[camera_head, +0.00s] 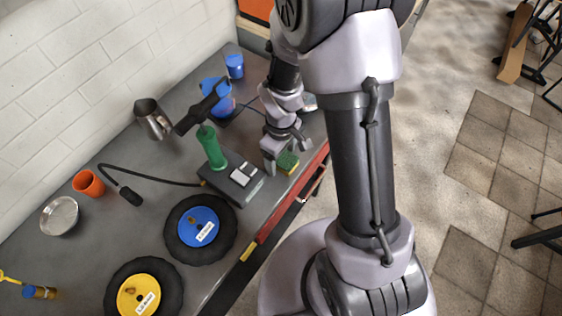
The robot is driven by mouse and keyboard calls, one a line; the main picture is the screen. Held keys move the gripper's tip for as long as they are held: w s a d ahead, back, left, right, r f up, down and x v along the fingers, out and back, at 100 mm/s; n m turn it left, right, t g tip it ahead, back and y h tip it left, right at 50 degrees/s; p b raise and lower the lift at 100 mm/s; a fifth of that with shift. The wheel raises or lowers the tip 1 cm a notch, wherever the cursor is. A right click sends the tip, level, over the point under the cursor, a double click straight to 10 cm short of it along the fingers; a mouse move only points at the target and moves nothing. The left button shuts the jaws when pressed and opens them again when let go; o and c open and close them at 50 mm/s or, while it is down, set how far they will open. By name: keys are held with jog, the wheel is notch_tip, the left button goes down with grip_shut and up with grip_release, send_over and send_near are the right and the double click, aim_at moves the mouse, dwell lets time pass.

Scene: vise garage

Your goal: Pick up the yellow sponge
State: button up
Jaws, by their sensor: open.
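The yellow sponge (288,163), with a green top, lies on the grey workbench close to its front edge. My gripper (287,156) is open and points down at the sponge. Its fingers show to the left of and behind the sponge. The picture does not show clearly whether a finger touches it or how high the gripper is above the bench.
A dark box with a green-handled tool (212,148) stands left of the sponge. Two black wheels with blue (197,226) and yellow (139,296) hubs lie nearer. An orange cup (89,183), metal pitcher (152,119) and blue cup (235,66) stand farther left and back.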

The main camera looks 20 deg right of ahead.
jog(key=c, duration=1.4)
notch_tip(320, 180, up, 10)
jog(key=p, duration=0.4)
jog(key=shift+p, duration=0.4)
